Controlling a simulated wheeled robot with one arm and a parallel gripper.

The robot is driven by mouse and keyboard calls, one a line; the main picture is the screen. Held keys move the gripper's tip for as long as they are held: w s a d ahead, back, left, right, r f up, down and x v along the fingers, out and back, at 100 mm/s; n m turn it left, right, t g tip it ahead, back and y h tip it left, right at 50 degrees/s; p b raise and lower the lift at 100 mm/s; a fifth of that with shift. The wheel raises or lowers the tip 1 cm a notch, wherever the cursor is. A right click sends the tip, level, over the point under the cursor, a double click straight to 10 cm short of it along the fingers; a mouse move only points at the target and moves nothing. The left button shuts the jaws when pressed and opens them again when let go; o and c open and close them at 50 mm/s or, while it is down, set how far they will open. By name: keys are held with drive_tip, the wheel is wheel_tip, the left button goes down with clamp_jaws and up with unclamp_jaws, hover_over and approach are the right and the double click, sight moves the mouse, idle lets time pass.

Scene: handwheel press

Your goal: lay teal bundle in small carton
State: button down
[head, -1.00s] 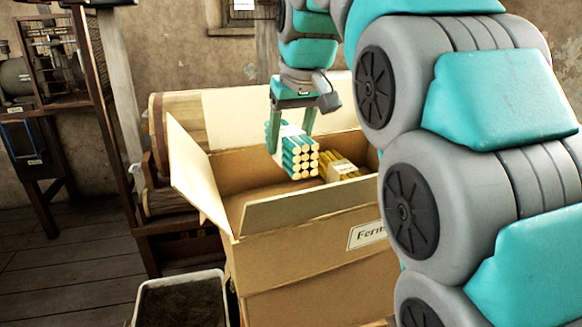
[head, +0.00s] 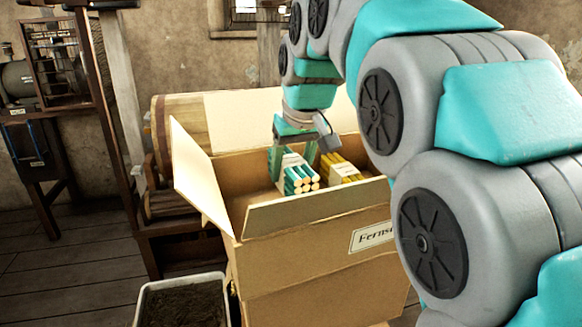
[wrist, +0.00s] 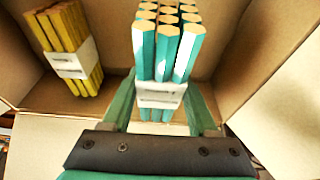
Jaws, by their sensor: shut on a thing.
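The teal bundle (head: 299,180) is a stack of teal sticks with pale ends and a white paper band. My gripper (head: 292,165) is shut on it and holds it inside the open carton (head: 300,240), the lower part hidden by the front flap. In the wrist view the teal bundle (wrist: 165,50) stands between the two fingers of my gripper (wrist: 160,105), with its band at the fingertips. I cannot tell whether the bundle touches the carton floor.
A yellow bundle (head: 342,168) with a white band lies in the carton to the right; in the wrist view it (wrist: 68,45) is on the left. The carton's left flap (head: 198,175) and front flap (head: 310,204) stand open. A bin of dark material (head: 182,303) stands on the floor.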

drive_tip(key=shift+f, duration=0.1)
drive_tip(key=shift+f+b, duration=0.3)
drive_tip(key=shift+f, duration=0.15)
drive_tip(key=shift+c, duration=0.8)
unclamp_jaws()
drive_tip(key=shift+r, duration=0.3)
drive_tip(key=v, duration=1.2)
drive_tip(key=shift+r+p, duration=0.3)
drive_tip(key=shift+p, duration=0.1)
